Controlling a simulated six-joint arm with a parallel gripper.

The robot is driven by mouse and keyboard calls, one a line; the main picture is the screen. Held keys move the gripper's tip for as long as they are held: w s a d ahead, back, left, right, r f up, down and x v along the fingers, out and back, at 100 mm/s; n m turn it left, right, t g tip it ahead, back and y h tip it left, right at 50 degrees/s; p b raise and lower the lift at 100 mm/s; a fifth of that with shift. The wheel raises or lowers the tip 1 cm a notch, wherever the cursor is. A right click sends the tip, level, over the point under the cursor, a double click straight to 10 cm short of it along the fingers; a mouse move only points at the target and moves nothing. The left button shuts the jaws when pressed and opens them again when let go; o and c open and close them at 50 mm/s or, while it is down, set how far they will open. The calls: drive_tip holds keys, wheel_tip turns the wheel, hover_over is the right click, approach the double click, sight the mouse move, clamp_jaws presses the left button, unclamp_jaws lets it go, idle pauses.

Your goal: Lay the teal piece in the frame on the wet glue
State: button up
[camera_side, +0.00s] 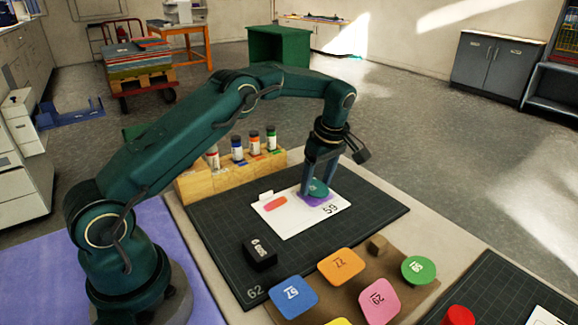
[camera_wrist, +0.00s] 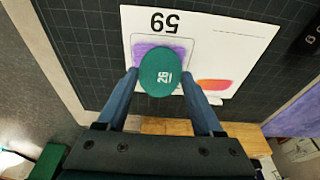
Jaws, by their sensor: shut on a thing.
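My gripper (camera_side: 317,190) is shut on the teal piece (camera_side: 318,186), a round-edged disc with a white number. In the wrist view my gripper (camera_wrist: 161,76) has a finger on each side of the teal piece (camera_wrist: 155,82). The piece is over the purple glue patch (camera_side: 315,201) on the white sheet (camera_side: 290,220) marked 59. The purple patch (camera_wrist: 148,52) shows beside and behind the piece, inside a thin outlined frame (camera_wrist: 193,42). I cannot tell whether the piece touches the sheet. A red-orange patch (camera_side: 275,203) lies elsewhere on the sheet.
A black block (camera_side: 260,252) stands on the dark mat (camera_side: 215,225). In front, a brown board holds blue (camera_side: 292,296), orange (camera_side: 341,266), pink (camera_side: 379,301) and green (camera_side: 418,270) pieces and a small brown block (camera_side: 378,245). A wooden bottle rack (camera_side: 198,180) stands behind.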

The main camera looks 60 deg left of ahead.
drive_tip(key=shift+f, duration=0.75)
idle(1.1)
drive_tip(key=o, duration=0.9)
drive_tip(key=shift+o, duration=0.2)
drive_tip(key=shift+a+v, duration=0.25)
drive_tip(key=shift+v, duration=0.9)
drive_tip(key=shift+a+v, duration=0.25)
drive_tip(key=shift+v, duration=0.85)
drive_tip(key=shift+a+v, duration=0.25)
drive_tip(key=shift+v, duration=0.9)
drive_tip(key=shift+r, duration=0.25)
